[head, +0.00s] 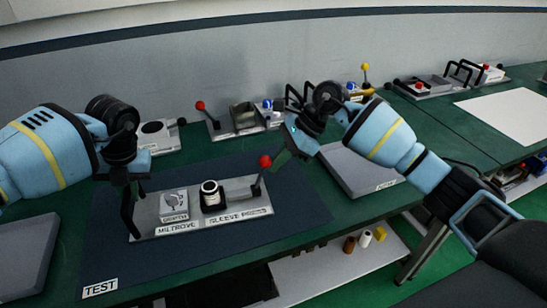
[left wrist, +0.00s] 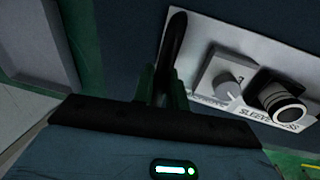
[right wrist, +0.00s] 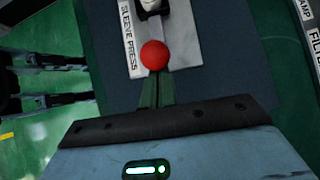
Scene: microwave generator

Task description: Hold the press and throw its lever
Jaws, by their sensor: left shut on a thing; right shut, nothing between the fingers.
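The sleeve press is a pale plate (head: 240,222) on a dark mat, with a depth dial (head: 173,203), a black and white cylinder (head: 210,193), a black handle (head: 126,215) at its left end and a lever with a red ball (head: 265,161) at its right. My left gripper (head: 128,188) is shut on the handle, which also shows between its fingers in the left wrist view (left wrist: 175,45). My right gripper (head: 284,160) is shut and empty beside the red ball. In the right wrist view the ball (right wrist: 154,54) sits right at the fingertips; I cannot tell if they touch.
The dark mat (head: 100,255) has a TEST label at its front left. A grey pad (head: 358,170) lies right of it, another (head: 22,255) at the left. Other devices with levers (head: 236,118) line the back wall. A white sheet (head: 508,115) lies far right.

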